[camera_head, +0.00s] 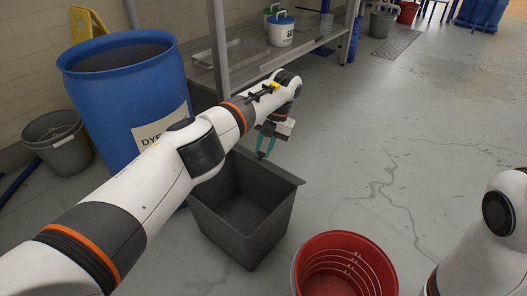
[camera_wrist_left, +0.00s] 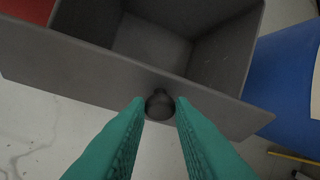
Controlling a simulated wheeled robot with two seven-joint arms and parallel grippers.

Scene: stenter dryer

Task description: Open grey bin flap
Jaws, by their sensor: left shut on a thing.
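The grey bin (camera_head: 225,222) stands on the floor in the middle of the head view, and its dark inside shows. In the left wrist view, a flat grey panel (camera_wrist_left: 75,68) runs along the near side of the bin opening (camera_wrist_left: 145,45); I take it for the flap. A dark round knob (camera_wrist_left: 160,104) sits at this panel between my teal fingertips. My left gripper (camera_head: 266,146) is at the bin's far edge, shut on the knob. My left forearm hides part of the bin's left side. Only part of my right arm shows, at the right edge; its gripper is out of view.
A blue drum (camera_head: 125,90) stands close behind the bin at left, partly behind my arm. A red bucket (camera_head: 345,240) stands close at the bin's right front. A metal shelf (camera_head: 245,62) is behind. The floor (camera_head: 430,110) to the right is clear.

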